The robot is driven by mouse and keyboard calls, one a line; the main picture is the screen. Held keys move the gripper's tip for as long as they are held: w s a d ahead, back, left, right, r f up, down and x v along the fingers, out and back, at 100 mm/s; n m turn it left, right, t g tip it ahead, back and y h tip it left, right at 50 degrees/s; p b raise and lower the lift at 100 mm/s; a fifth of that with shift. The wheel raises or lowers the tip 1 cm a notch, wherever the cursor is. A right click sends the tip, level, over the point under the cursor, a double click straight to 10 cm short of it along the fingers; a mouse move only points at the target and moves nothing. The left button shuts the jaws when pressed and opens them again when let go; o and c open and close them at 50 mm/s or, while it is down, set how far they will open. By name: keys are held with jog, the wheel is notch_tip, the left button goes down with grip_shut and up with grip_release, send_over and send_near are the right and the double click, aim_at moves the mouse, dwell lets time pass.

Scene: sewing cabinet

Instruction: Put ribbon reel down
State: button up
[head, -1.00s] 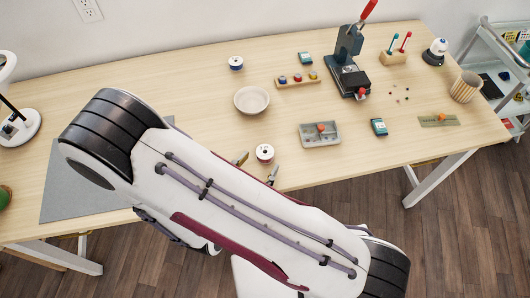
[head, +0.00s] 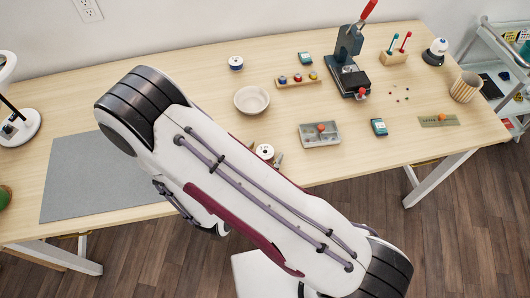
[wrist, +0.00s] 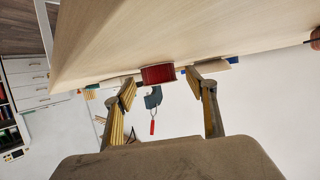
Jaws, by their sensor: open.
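The ribbon reel (head: 264,151), with a white top and a dark centre hole, stands flat on the table near the front edge. In the wrist view its red side (wrist: 158,75) shows against the tabletop, between and beyond my fingertips. My gripper (wrist: 161,81) is open, with a finger on each side of the reel's line. In the head view my arm hides most of the gripper, and only bits of the fingers show beside the reel. I cannot tell whether either finger touches it.
A blue reel (head: 236,63) stands at the back. A grey mat (head: 85,180) lies clear at left.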

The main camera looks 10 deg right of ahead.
aim_at(263, 155)
jog(key=c, duration=1.1)
jog(key=shift+c, duration=0.2)
jog(key=shift+r, duration=0.15)
notch_tip(263, 155, up, 10)
dwell(0.4)
jog(key=shift+f, duration=0.2)
dwell(0.7)
